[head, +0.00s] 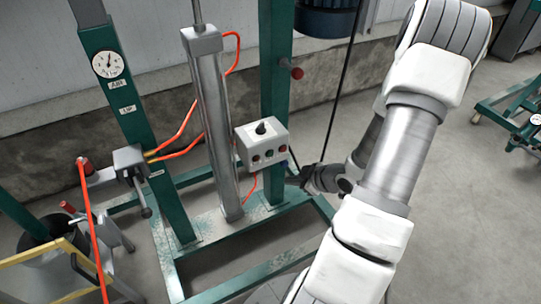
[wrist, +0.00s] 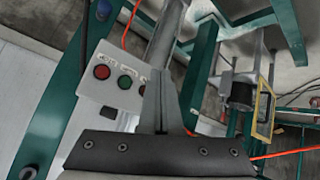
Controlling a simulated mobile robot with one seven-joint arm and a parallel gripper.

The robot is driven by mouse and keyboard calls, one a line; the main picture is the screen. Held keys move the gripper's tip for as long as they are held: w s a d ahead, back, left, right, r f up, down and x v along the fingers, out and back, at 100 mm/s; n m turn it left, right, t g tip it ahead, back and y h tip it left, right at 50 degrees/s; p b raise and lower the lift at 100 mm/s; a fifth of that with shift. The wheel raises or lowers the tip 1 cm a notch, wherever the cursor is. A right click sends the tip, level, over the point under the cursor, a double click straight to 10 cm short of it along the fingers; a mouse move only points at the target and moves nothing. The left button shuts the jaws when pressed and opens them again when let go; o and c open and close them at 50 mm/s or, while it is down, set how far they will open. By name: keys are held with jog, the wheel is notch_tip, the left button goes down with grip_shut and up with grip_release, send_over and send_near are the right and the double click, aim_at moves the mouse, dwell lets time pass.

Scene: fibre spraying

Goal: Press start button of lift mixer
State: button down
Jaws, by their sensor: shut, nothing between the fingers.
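The lift mixer's control box (head: 248,137) is a light grey box on the green frame, with a black knob on top and a row of small buttons on its front. In the wrist view the box (wrist: 90,85) shows a red button (wrist: 102,72), a green button (wrist: 124,82) and another red button partly hidden behind my finger. The small labels are not readable. My gripper (head: 308,180) is shut and empty, to the right of and slightly below the box in the head view, seemingly apart from it. In the wrist view my gripper (wrist: 160,95) covers the box's right side.
A steel cylinder (head: 214,125) stands left of the box. Green posts (head: 275,60) and floor beams surround it. Orange hoses (head: 178,130) run at the left near a valve and a yellow-framed bucket. Open floor lies at the right, before another green frame (head: 510,105).

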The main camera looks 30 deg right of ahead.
aim_at(270, 154)
jog(key=shift+w, duration=0.1)
jog(key=w, duration=0.8)
jog(key=shift+w+d, duration=0.3)
jog(key=shift+w, duration=0.2)
dwell(1.8)
jog(key=shift+w+p, duration=0.25)
jog(key=shift+p, duration=0.05)
jog(key=shift+w, duration=0.4)
dwell(0.8)
jog(key=shift+s, duration=0.85)
